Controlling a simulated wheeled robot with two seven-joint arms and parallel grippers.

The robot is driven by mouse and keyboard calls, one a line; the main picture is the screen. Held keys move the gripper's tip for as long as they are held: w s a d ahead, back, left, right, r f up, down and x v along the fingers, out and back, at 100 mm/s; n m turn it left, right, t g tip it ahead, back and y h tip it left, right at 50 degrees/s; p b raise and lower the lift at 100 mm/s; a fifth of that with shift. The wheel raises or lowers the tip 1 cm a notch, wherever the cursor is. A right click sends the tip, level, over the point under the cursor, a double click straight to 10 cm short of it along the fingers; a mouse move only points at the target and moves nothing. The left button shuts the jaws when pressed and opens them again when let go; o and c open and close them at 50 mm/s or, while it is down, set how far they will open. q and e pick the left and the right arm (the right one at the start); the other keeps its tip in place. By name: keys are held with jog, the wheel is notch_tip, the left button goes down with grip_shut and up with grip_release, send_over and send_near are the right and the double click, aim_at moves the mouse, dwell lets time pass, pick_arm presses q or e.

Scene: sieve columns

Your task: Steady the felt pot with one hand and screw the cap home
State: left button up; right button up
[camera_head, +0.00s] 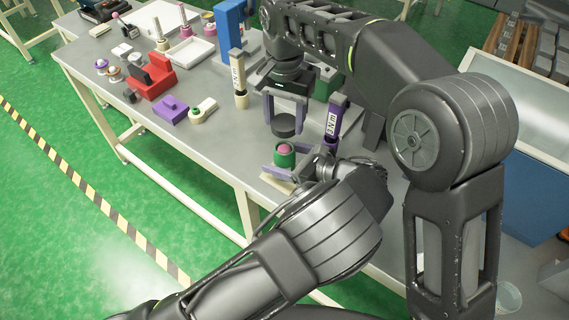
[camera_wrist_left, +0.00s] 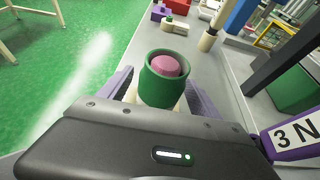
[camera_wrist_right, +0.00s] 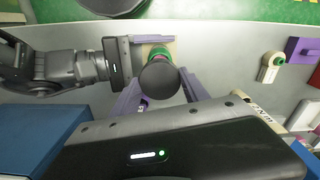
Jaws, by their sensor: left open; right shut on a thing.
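The felt pot is a green cup (camera_head: 278,160) with a pink rounded top, upright on a pale base near the table's front edge. It fills the middle of the left wrist view (camera_wrist_left: 163,92). My left gripper (camera_head: 287,163) is open, with its purple fingers on either side of the pot; I cannot tell whether they touch it. My right gripper (camera_head: 284,112) is shut on the dark round cap (camera_head: 285,128) and holds it above the pot, apart from it. In the right wrist view the cap (camera_wrist_right: 159,79) partly hides the pot (camera_wrist_right: 158,54).
A purple tool marked in Nm (camera_head: 335,119) stands close right of the pot. A cream tool (camera_head: 239,80) stands to the left. A purple block (camera_head: 171,109) and a red holder (camera_head: 152,77) lie farther left. The table between is clear.

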pick_arm(q)
jog(key=shift+x, duration=1.25)
jog(key=shift+c, duration=0.4)
grip_shut()
